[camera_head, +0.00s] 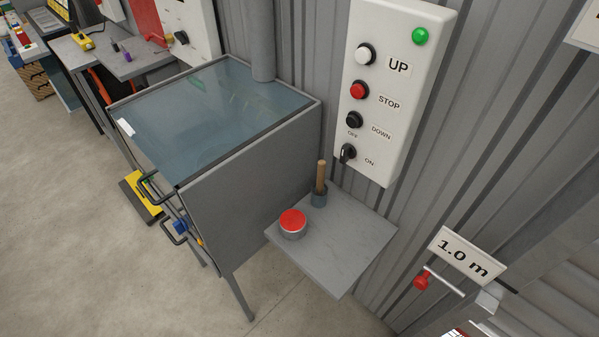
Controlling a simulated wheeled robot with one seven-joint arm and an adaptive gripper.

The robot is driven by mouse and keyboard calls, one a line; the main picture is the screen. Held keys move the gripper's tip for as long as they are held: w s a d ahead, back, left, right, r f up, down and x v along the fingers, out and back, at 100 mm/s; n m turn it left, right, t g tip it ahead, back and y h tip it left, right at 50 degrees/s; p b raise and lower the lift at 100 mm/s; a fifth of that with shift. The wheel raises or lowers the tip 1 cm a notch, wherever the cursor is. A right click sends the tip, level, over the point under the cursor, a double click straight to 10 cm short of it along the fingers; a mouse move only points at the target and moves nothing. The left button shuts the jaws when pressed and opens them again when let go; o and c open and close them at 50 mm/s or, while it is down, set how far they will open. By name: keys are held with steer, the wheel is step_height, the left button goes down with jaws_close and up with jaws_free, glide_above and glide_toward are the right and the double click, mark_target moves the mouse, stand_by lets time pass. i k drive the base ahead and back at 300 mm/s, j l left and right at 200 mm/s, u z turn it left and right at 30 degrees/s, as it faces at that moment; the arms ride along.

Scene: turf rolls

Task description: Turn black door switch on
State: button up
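A white control panel (388,133) is mounted on the grey corrugated wall. Near its bottom sits the black door switch (348,153), a rotary knob with OFF printed above it and ON at its lower right. Which of the two labels the knob points to is too small to tell. Above it are a black DOWN button (354,120), a red STOP button (359,90) and a white UP button (365,54). A green lamp (420,36) is at the panel's top right. My gripper is not in view.
A glass-topped grey cabinet (255,190) stands left. A red-knobbed lever (422,280) projects at lower right.

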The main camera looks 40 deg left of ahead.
mark_target(348, 152)
steer(key=u, duration=1.55)
